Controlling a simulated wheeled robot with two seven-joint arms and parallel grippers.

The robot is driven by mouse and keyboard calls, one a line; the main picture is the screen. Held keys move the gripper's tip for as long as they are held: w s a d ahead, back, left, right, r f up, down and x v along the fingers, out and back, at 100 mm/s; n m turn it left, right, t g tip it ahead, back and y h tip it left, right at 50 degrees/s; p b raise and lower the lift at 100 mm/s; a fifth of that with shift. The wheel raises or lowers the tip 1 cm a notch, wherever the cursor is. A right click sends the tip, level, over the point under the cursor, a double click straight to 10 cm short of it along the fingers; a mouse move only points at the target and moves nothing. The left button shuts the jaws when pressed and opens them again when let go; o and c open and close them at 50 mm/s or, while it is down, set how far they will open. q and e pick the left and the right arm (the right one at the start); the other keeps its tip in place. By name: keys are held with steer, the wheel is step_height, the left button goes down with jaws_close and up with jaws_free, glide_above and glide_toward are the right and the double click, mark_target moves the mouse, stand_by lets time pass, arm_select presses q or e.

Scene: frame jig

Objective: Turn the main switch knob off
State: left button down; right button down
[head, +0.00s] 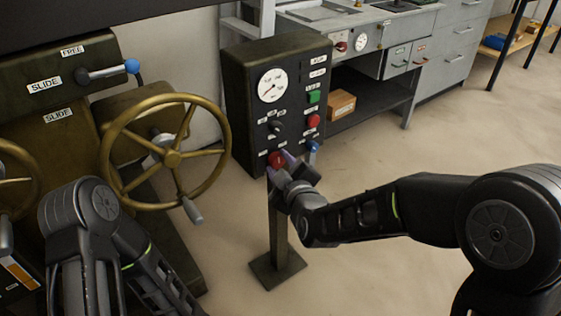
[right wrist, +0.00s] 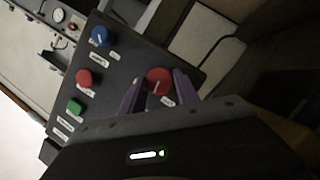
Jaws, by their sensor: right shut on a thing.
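A dark control box on a post (head: 238,110) stands in the middle of the head view. A red knob (head: 276,159) with a pale mark sits low on its face; it also shows in the right wrist view (right wrist: 158,80). My right gripper (head: 281,160) is at this knob, its two fingers shut on either side of it, and partly hides it in the head view. In the right wrist view the fingers (right wrist: 159,92) flank the knob. The small labels are too blurred to read. My left arm is at lower left; its gripper does not show.
The box also has a dial (head: 272,85), a black selector (head: 275,127), a green button (head: 314,97), a red button (head: 313,121) and a blue knob (head: 313,146) close to my right gripper. A brass handwheel (head: 174,157) stands left. Open floor lies right.

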steer(key=shift+f+n+t, duration=0.1)
steer(key=shift+n+t, duration=0.3)
steer(key=shift+n, duration=0.3)
steer(key=shift+f+n+t+h+b, duration=0.1)
steer(key=shift+n+t+h+b, duration=0.35)
steer(key=shift+n, duration=0.65)
steer(key=shift+n+t+y+b, duration=0.25)
steer(key=shift+n+t+b, duration=0.4)
steer(key=shift+n, duration=0.65)
steer(key=c, duration=0.9)
jaws_free()
